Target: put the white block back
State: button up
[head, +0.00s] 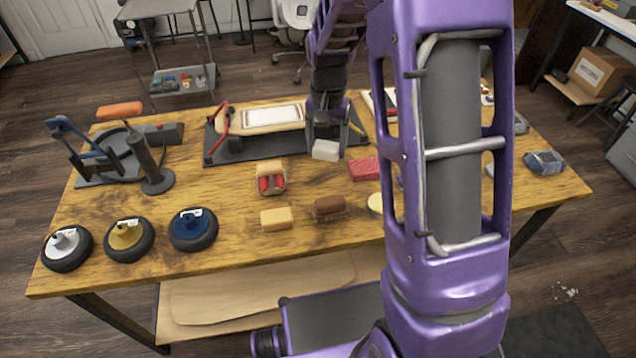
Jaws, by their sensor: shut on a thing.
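The white block (326,150) is held at the tip of my gripper (325,138). It appears a little above the wooden table (220,245), just in front of the dark mat (228,152). My gripper is shut on it and points down. Near it on the table are a red block (364,169), a yellow block (277,218) and a brown brush-like block (329,208). A pale round piece (376,203) is partly hidden behind my arm.
A small holder with red rolls (271,178) stands left of the block. A clamped board (262,117) lies on the mat. Several wheels (193,229) line the front left, with a tool stand (150,165) behind. My arm hides much of the table's right side.

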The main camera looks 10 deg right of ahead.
jog(key=w+f+m+b, duration=0.3)
jog(key=w+m, duration=0.1)
jog(key=m, duration=0.2)
jog(key=m+b, duration=0.2)
send_near(319, 179)
notch_tip(319, 179, down, 6)
jog(key=shift+f, duration=0.1)
jog(key=shift+f, duration=0.1)
jog(key=shift+f, duration=0.15)
jog(key=o, duration=1.2)
jog(key=shift+o, duration=0.2)
